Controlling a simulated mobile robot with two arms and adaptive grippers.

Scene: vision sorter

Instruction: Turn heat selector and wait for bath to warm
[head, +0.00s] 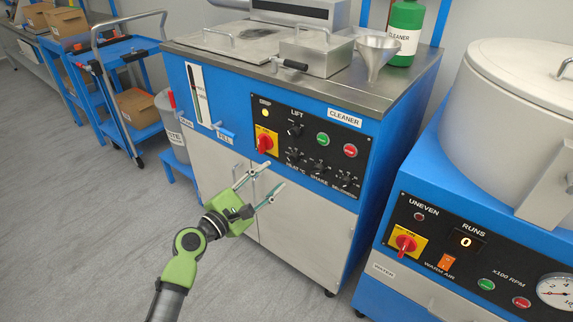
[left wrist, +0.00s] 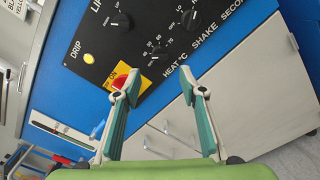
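The heat selector (head: 292,154) is a black knob labelled HEAT °C on the cleaner's black control panel (head: 340,164). In the left wrist view the heat knob (left wrist: 154,60) shows with its number scale, beyond and between the fingertips. My left gripper (head: 262,185) is open and empty, in front of the cabinet doors just below the panel. It also shows open in the left wrist view (left wrist: 158,88). It appears apart from the knob. The bath (head: 235,40) is in the cleaner's steel top, under a lid with handles. My right gripper is not in view.
A red rotary switch on yellow (head: 265,142) sits left of the heat knob, with a lit yellow DRIP lamp (head: 265,113) above it. Shake (head: 318,167) and seconds (head: 345,180) knobs are to the right.

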